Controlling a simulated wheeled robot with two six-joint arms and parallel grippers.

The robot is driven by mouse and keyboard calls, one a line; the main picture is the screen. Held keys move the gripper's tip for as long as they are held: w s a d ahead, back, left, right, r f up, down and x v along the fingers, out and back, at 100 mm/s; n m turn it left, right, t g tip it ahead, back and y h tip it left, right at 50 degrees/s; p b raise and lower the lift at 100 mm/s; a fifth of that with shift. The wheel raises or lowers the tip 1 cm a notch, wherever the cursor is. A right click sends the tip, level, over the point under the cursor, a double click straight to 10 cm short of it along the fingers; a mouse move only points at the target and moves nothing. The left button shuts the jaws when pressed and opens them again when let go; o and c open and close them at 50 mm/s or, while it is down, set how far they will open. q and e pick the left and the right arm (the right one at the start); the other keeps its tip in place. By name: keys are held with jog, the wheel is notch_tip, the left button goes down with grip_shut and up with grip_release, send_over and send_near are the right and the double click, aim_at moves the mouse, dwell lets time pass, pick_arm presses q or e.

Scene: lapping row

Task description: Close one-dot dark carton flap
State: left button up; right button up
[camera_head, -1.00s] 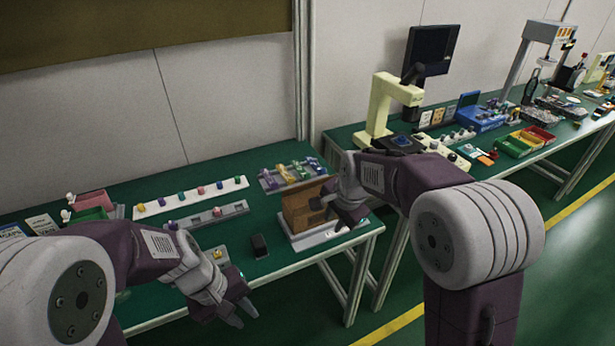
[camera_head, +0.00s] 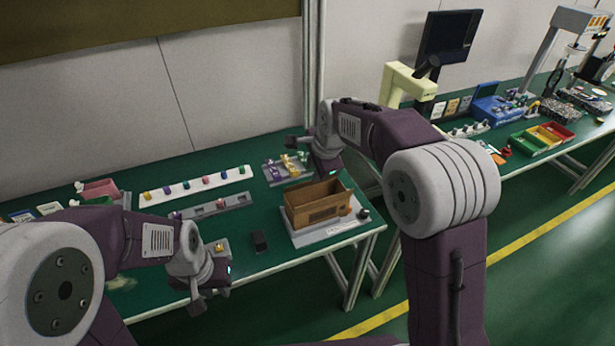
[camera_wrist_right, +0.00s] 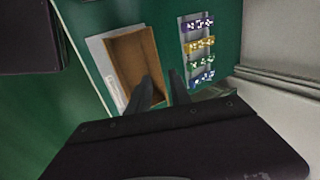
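The brown carton (camera_head: 318,212) stands on a pale grey tray (camera_head: 335,233) near the table's right end. Its top is open and I see into its empty-looking inside. A dot mark and a separate flap are too small to make out. My right gripper (camera_head: 322,160) is above and behind the carton, apart from it. The right wrist view shows its two fingers (camera_wrist_right: 160,88) spread with nothing between them, beside the carton (camera_wrist_right: 128,60). My left gripper (camera_head: 210,298) hangs empty over the table's front edge, left of the carton, its fingers seemingly apart.
A grey rack (camera_head: 285,172) of coloured parts lies behind the carton, close to my right gripper. Strips of coloured pieces (camera_head: 195,186) lie further left. A second table with bins (camera_head: 540,138) stands to the right.

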aim_at(309, 182)
jog(key=x, duration=0.8)
jog(key=shift+f+b, duration=0.25)
jog(key=shift+b, duration=0.15)
grip_shut()
dwell(0.8)
